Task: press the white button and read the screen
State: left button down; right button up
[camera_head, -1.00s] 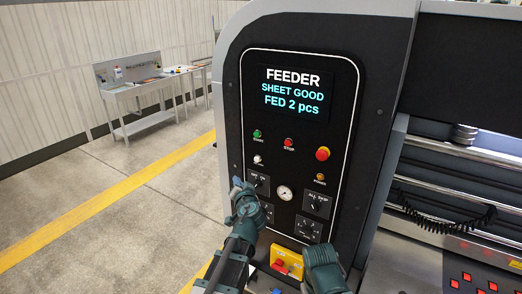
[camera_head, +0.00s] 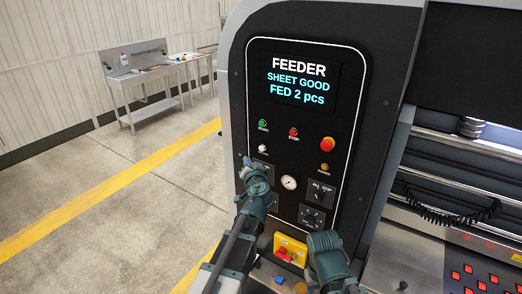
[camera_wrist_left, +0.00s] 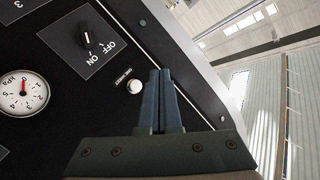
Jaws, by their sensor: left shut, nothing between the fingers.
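The white button (camera_head: 262,148) is on the left side of the black feeder panel, below the green button. My left gripper (camera_head: 247,161) is shut and empty, just below and left of the button. In the left wrist view the closed fingers (camera_wrist_left: 160,72) lie right beside the white button (camera_wrist_left: 134,87), with no visible contact. The screen (camera_head: 301,80) at the top of the panel reads "FEEDER", "SHEET GOOD", "FED 2 pcs". Part of my right arm shows low in the head view, but its fingers do not show.
The panel also bears a green button (camera_head: 262,124), a red button (camera_head: 293,132), a red emergency knob (camera_head: 327,144), an orange button (camera_head: 325,167) and a gauge (camera_head: 289,182). A yellow box (camera_head: 290,249) sits below. Open floor lies to the left.

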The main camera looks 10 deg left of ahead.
aim_at(259, 148)
pick_arm(q)
jog(key=w+d, duration=0.2)
jog(key=w, duration=0.3)
jog(key=shift+w, duration=0.4)
dwell(1.7)
jog(key=shift+w+d, duration=0.15)
jog(key=shift+w, duration=0.25)
jog(key=shift+w+d, duration=0.2)
jog(key=shift+w, duration=0.35)
dwell(0.8)
jog(key=shift+s, duration=0.1)
jog(key=shift+s+a, duration=0.3)
jog(key=shift+s, duration=0.55)
jog(key=s, duration=0.1)
jog(key=s+a, duration=0.1)
jog(key=s, duration=0.2)
jog(key=shift+s+a, duration=0.4)
